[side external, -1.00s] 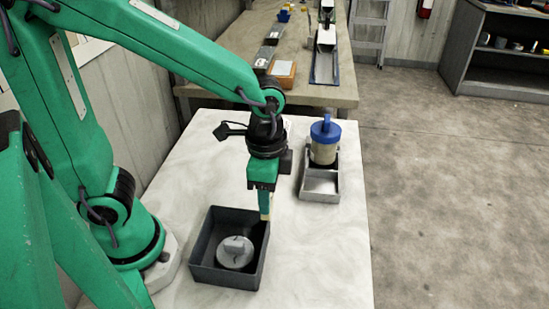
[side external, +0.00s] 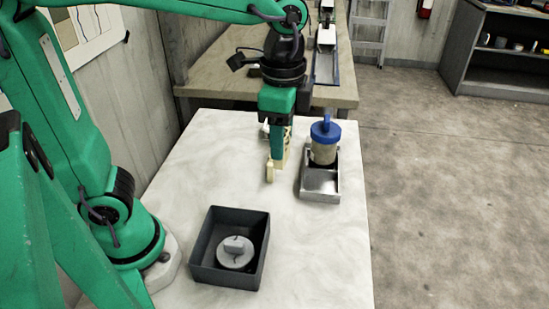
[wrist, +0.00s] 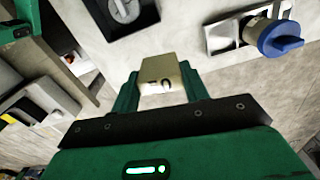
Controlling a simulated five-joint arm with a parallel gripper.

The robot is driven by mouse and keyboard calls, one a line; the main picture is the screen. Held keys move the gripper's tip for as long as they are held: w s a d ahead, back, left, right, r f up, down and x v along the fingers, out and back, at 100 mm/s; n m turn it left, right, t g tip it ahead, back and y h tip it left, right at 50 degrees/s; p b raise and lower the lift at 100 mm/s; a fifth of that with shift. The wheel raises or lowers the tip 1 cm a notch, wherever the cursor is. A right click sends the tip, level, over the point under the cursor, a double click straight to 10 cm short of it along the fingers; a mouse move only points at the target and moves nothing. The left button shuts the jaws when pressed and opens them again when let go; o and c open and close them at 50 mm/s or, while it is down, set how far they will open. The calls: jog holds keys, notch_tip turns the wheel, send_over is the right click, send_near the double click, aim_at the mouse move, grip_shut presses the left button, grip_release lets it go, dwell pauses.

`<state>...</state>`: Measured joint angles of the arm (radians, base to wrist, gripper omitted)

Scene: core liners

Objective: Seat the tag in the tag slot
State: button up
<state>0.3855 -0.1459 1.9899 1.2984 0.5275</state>
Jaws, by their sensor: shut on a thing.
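The tag is a cream block with dark markings; it shows between my jaws in the wrist view (wrist: 160,73). My gripper (side external: 277,163) is shut on it and holds it above the pale table, left of a metal holder (side external: 320,196). In the side view the tag is partly hidden by the jaws. The holder has an empty front compartment, and a jar with a blue cap (side external: 325,143) stands in its rear part. The holder also shows at upper right in the wrist view (wrist: 221,36). I cannot tell which opening is the tag slot.
A dark open box (side external: 204,262) with a round grey lid-like piece (side external: 236,254) inside stands at the table's front. The table (side external: 310,245) is clear between the box and the holder. A workbench (side external: 335,95) stands behind.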

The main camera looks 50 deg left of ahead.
jog(key=w+a+r+m, duration=0.1)
jog(key=w+a+m, duration=0.25)
jog(key=w, duration=0.45)
jog(key=w+a+m, duration=0.3)
jog(key=w+m, duration=0.1)
jog(key=w, duration=0.4)
jog(key=w+a+r+m, duration=0.1)
jog(key=w+a+m, duration=0.3)
jog(key=w, duration=0.5)
jog(key=w+a+f+m, duration=0.4)
jog(key=w+a+m, duration=0.15)
jog(key=a, duration=0.25)
jog(key=shift+w+f, duration=0.15)
jog(key=shift+f, duration=10)
jog(key=shift+f, duration=0.15)
jog(key=o, duration=1)
jog(key=shift+c, duration=0.2)
notch_tip(320, 180, up, 12)
jog(key=shift+r, duration=0.2)
